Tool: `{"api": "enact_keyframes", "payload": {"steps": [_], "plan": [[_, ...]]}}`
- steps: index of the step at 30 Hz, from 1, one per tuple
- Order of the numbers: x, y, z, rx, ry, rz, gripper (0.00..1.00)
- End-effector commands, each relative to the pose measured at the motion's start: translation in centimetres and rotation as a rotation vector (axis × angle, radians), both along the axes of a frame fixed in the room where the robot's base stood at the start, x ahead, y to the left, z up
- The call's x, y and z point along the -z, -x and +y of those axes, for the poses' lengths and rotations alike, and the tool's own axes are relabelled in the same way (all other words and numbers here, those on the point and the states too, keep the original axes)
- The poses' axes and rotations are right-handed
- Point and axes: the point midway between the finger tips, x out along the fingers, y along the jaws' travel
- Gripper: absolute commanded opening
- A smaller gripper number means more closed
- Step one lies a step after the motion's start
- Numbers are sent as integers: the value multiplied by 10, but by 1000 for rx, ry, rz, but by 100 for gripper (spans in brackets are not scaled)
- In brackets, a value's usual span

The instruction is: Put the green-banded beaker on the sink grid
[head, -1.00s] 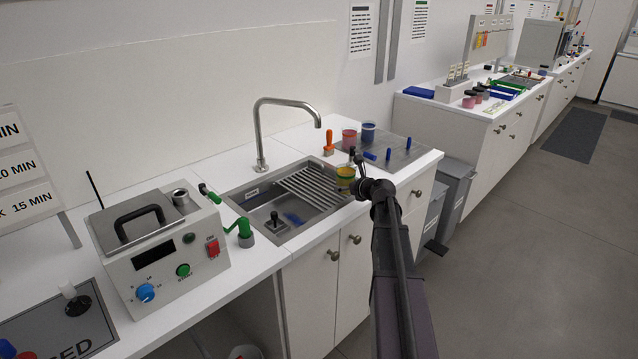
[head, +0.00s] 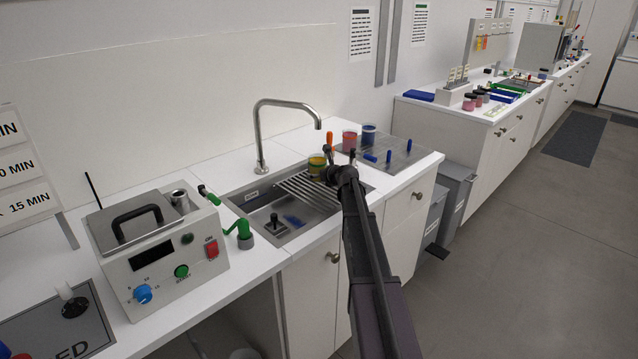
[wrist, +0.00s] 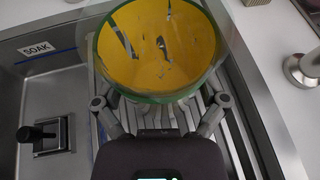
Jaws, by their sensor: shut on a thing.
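The green-banded beaker (head: 316,165) has a yellow inside and a green band at its rim. In the wrist view the beaker (wrist: 157,45) fills the top middle, with grey streaks or reflections inside. My gripper (wrist: 158,108) is shut on the beaker, one finger on each side. In the head view my gripper (head: 333,173) is at the sink's right part. The sink grid (head: 305,187) is a set of metal bars in the sink, and the beaker is over its far part. I cannot tell whether the beaker touches the bars.
The faucet (head: 262,135) stands behind the sink. An orange-handled tool (head: 330,141), a pink beaker (head: 349,141) and a blue beaker (head: 369,137) stand to the right. A black-knobbed plug (head: 274,222) is in the basin marked SOAK. A control box (head: 160,255) stands left.

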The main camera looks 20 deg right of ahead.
Motion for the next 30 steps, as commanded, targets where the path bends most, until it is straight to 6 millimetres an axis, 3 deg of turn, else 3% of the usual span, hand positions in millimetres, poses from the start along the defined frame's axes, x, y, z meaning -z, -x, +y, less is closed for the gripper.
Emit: {"api": "enact_keyframes", "payload": {"steps": [11,24,30], "plan": [[2,0,0,0,0,0,40],[33,1,0,0,0,0,40],[36,1,0,0,0,0,40]]}}
